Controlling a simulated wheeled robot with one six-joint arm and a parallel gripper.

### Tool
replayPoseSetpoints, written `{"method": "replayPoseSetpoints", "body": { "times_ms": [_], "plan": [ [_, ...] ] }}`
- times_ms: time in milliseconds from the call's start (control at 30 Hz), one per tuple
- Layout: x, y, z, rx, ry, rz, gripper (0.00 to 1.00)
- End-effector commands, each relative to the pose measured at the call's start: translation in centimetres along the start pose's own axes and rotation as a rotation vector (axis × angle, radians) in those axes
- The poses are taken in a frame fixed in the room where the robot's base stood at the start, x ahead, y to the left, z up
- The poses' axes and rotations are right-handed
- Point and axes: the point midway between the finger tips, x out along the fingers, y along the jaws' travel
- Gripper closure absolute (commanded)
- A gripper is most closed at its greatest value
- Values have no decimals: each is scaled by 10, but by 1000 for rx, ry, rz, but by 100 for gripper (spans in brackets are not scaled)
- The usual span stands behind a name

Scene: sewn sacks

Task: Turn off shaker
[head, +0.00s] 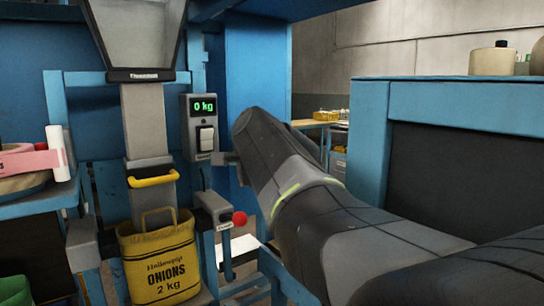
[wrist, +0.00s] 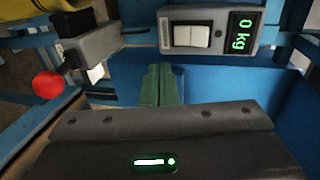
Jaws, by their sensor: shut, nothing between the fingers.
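A grey control box (head: 200,128) on the blue post has a green display reading 0 kg and a pale rocker switch (head: 206,139) below it. The wrist view shows the same switch (wrist: 191,36) beside the display (wrist: 240,32). My gripper (wrist: 163,72) is shut and empty, its green fingers together, pointing at the blue surface just below the switch box and apart from the switch. In the head view my arm hides most of it. No part is readably labelled as the shaker.
A grey box with a red ball knob (head: 239,218) sits below the control box; the knob (wrist: 47,84) is at left in the wrist view. A yellow onion sack (head: 158,262) hangs under the chute (head: 146,125). A blue-framed dark panel (head: 460,170) stands at right.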

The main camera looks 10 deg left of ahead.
Motion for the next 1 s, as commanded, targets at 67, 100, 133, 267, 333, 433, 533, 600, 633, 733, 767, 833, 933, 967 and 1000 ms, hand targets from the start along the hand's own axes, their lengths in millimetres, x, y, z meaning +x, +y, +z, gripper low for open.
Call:
{"method": "replayPoseSetpoints", "body": {
  "times_ms": [67,100,133,267,333,433,533,600,633,733,767,833,933,967,1000],
  "plan": [
    [-12,4,-1,1,3,-1,100],
    [-16,5,-1,0,2,0,100],
    [-19,5,-1,0,2,0,100],
    [-27,7,0,0,1,0,100],
    [-29,8,0,1,0,2,100],
    [-29,8,0,1,0,2,100],
    [-29,8,0,0,0,2,100],
    [-29,8,0,0,0,2,100],
    [-29,8,0,0,0,2,100],
    [-27,7,0,0,0,2,100],
    [-26,7,0,0,0,2,100],
    [-21,5,0,0,-1,2,100],
    [-8,3,0,0,-3,4,100],
    [-4,2,0,1,-2,4,100],
    [3,0,0,1,-2,4,100]
  ]
}}
